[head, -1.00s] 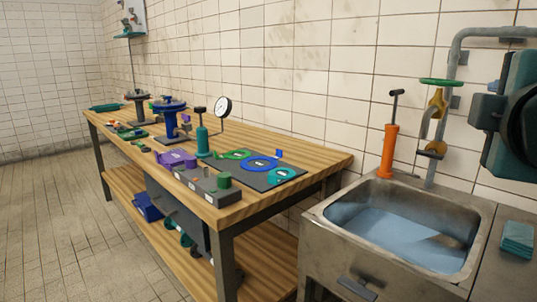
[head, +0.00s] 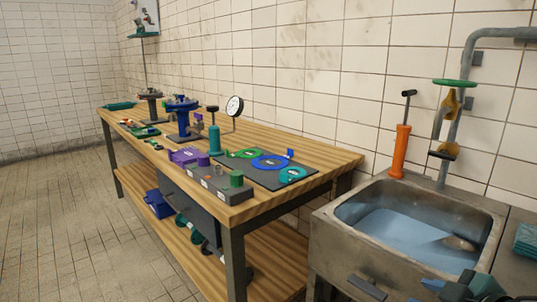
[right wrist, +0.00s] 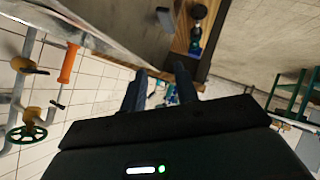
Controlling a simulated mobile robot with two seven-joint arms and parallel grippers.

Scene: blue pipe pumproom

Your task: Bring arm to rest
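My right gripper (head: 462,288) shows at the bottom right of the head view, low in front of the sink and partly cut off by the frame edge. In the right wrist view its two dark fingers (right wrist: 161,88) stand apart with nothing between them but distant background. It is open and empty. My left gripper is not in view.
A metal sink (head: 338,236) with water stands at the right, with an orange hand pump (head: 400,152) and a green-wheeled valve (head: 454,83) behind it. A wooden workbench (head: 318,190) with tools and parts runs left. Floor (head: 65,225) left of it is clear.

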